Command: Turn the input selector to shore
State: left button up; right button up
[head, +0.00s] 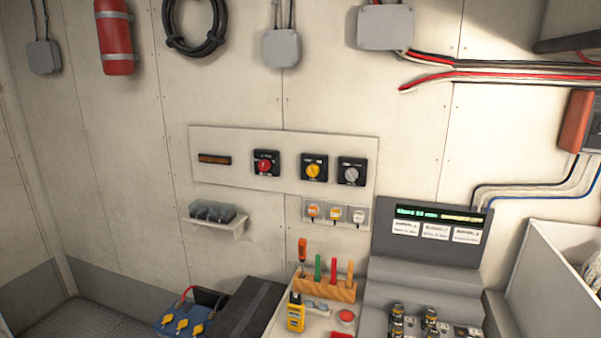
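A pale panel (223,142) on the wall carries three rotary knobs on black square plates. They are a red knob (265,166), a yellow knob (313,170) and a grey knob (351,173), from left to right. Their printed labels are too small to read, so I cannot tell which one is the input selector or which position each points to. Neither of my grippers shows in the head view, and nothing covers the knobs.
Below the panel are a small shelf (238,229) and a row of switches (335,213). A grey console (388,240) with a lit display (439,215) stands lower right. A tool rack (324,287), yellow meter (295,313) and blue battery (183,322) are low in front.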

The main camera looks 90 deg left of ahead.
aim_at(351, 174)
jog(key=u, duration=2.7)
